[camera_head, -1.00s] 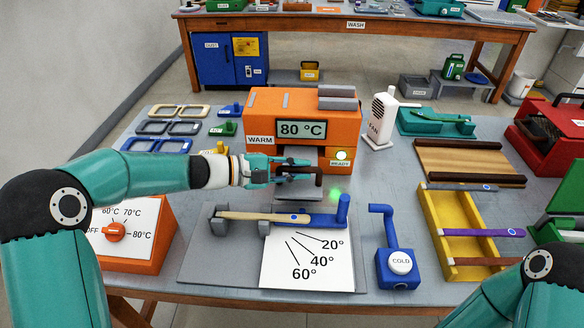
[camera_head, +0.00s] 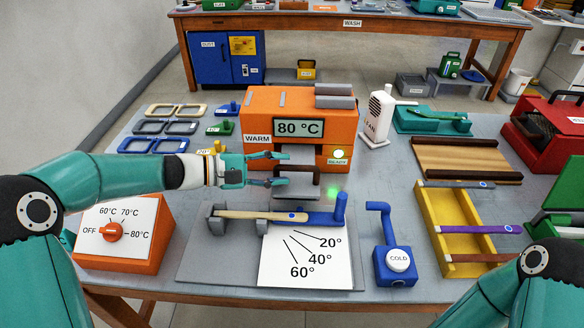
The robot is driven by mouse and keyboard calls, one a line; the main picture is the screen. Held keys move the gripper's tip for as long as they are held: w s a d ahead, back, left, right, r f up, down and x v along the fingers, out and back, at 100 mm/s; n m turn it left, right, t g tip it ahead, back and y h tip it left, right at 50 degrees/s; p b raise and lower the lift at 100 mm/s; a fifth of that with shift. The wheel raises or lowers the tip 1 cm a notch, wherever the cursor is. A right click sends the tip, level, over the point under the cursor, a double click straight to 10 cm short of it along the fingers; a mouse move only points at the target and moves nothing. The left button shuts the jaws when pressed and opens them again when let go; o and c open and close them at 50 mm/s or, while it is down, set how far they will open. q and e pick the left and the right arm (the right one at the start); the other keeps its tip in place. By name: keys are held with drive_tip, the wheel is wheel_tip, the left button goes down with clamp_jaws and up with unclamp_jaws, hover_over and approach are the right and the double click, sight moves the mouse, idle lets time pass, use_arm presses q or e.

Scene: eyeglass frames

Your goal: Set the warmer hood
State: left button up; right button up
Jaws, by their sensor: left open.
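The orange warmer (camera_head: 258,121) stands at the middle of the bench, labelled WARM, with a display (camera_head: 298,128) reading 80 °C. A yellowish lamp (camera_head: 339,154) glows above its READY label. A dark bar-shaped handle (camera_head: 297,170) stands out low in front of the warmer, over a grey plate. I cannot tell for sure whether the hood is up or down. My left gripper (camera_head: 277,169) is open and empty, its fingertips just left of the handle and seemingly apart from it. Only part of my right arm shows at the bottom right; its gripper is out of view.
A grey fixture with a wooden temple piece (camera_head: 262,216) and an angle card (camera_head: 287,262) lies in front. An orange dial box (camera_head: 147,257) stands left, a blue COLD device (camera_head: 395,267) and yellow tray (camera_head: 434,207) right. Eyeglass frames (camera_head: 151,145) lie behind my left arm.

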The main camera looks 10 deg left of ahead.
use_arm(q)
drive_tip(key=v, duration=0.7)
drive_tip(key=shift+s+a, duration=0.2)
drive_tip(key=shift+a, duration=0.1)
